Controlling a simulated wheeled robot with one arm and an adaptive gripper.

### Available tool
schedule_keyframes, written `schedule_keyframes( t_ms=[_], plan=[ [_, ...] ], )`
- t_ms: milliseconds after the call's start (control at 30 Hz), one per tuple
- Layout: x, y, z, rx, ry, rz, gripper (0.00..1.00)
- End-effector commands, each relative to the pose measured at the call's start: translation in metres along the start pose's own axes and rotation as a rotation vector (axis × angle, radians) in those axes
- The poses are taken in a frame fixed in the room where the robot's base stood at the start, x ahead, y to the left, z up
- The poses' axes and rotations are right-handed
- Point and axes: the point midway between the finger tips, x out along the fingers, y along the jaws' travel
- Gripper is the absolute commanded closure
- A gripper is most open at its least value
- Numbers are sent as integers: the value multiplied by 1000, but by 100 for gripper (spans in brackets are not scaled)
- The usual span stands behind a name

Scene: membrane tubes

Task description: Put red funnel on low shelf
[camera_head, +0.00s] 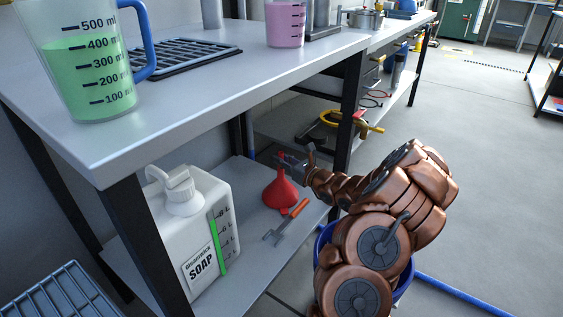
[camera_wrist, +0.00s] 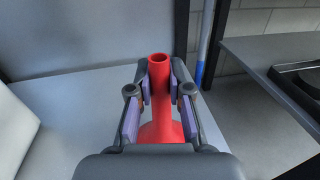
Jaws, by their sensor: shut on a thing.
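The red funnel (camera_head: 280,190) is over the low shelf (camera_head: 247,243) of the workbench, wide end down and spout up. My gripper (camera_head: 290,162) is shut on its spout. In the wrist view the spout of the red funnel (camera_wrist: 159,75) stands between the two fingers of my gripper (camera_wrist: 160,92). The low shelf shows behind and beside it in the wrist view (camera_wrist: 75,105). I cannot tell for sure whether the funnel's rim touches the shelf. Part of the spout is hidden by the fingers in the head view.
A white soap jug (camera_head: 190,225) stands left of the funnel on the low shelf. An orange-handled tool (camera_head: 287,221) lies just in front of the funnel. The upper bench top (camera_head: 190,95) overhangs the shelf, and a black table leg (camera_head: 348,110) stands close to the right.

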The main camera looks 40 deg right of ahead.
Motion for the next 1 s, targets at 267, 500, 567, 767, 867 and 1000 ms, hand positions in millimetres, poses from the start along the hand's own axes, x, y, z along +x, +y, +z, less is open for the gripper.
schedule_keyframes(
  t_ms=[267,500,567,767,867,1000],
  plan=[
    [0,0,-2,0,0,0,76],
    [0,0,-2,0,0,0,57],
    [0,0,-2,0,1,0,57],
    [0,0,-1,0,1,0,57],
    [-4,0,2,1,1,-1,57],
    [-21,-1,3,3,2,-3,57]
  ],
)
